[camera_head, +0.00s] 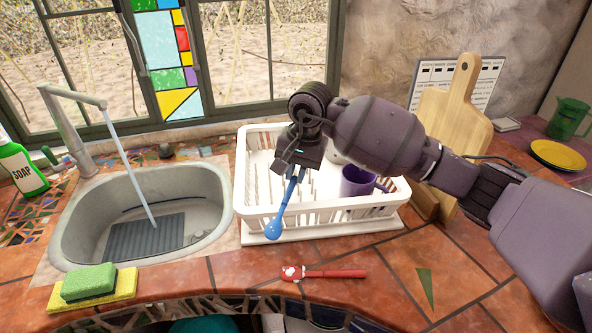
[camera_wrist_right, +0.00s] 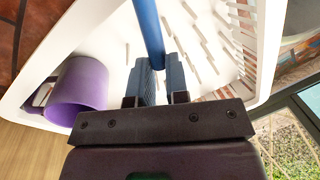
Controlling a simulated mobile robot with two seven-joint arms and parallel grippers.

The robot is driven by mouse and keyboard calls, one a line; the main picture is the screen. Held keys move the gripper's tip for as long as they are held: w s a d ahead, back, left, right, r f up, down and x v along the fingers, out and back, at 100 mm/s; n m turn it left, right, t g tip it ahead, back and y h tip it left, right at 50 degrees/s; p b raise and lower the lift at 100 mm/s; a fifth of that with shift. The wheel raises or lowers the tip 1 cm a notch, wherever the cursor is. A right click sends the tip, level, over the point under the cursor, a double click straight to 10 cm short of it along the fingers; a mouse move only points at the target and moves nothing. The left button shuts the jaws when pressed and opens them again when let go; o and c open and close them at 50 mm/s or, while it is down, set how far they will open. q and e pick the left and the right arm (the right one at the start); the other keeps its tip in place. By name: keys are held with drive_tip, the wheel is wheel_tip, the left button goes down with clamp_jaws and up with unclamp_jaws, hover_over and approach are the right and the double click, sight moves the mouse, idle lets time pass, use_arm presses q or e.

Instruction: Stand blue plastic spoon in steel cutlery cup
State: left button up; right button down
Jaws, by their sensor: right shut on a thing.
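My right gripper (camera_head: 294,174) is shut on the blue plastic spoon (camera_head: 285,203). It holds the spoon by the handle, with the bowl hanging down and slightly tilted left, in front of the front-left wall of the white dish rack (camera_head: 330,207) in the head view. In the right wrist view the blue handle (camera_wrist_right: 149,28) runs up from between the fingers (camera_wrist_right: 160,68). I cannot make out the steel cutlery cup; the gripper and arm hide part of the rack. My left gripper is not in view.
A purple mug (camera_head: 356,181) sits in the rack. A cutting board (camera_head: 452,108) stands right. The front-right counter is mostly clear.

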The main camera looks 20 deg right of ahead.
drive_tip(key=shift+f, duration=0.2)
drive_tip(key=c, duration=1.1)
unclamp_jaws()
drive_tip(key=shift+r+p, duration=0.3)
drive_tip(key=shift+r, duration=0.2)
drive_tip(key=r, duration=0.4)
drive_tip(key=d+r, duration=0.1)
drive_tip(key=r, duration=0.3)
drive_tip(key=s+r, duration=0.1)
drive_tip(key=r, duration=0.3)
drive_tip(key=shift+d+r, duration=0.1)
drive_tip(key=shift+d, duration=0.25)
